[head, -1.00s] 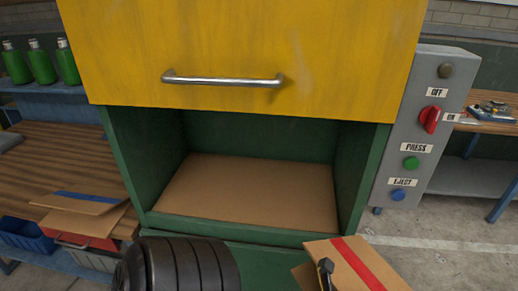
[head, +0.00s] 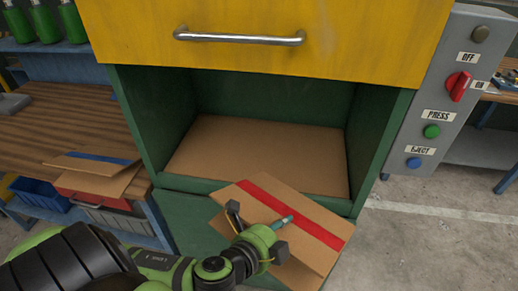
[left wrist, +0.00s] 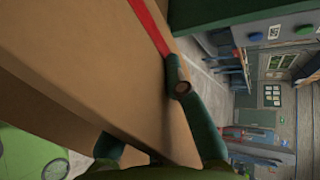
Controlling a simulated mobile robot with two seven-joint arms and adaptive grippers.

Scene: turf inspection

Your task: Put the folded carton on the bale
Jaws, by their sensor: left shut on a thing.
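A folded brown carton with a red stripe (head: 312,248) is in my left gripper (head: 262,226), which is shut on its near side. The carton is tilted and held in front of the green press opening, overlapping the sill in the head view. The left wrist view shows its brown face and red stripe (left wrist: 150,24) close up, with a dark green finger against it. The bale (head: 262,150) appears as a flat brown cardboard top inside the open chamber, beyond the carton. Its sides are hidden. My right gripper is not in view.
The yellow door (head: 270,40) with its metal handle is raised above the opening. The green chamber walls (head: 385,130) bound it on both sides. A grey control panel (head: 450,90) stands right. A wooden bench (head: 90,115) at left holds a blue-striped carton (head: 95,162).

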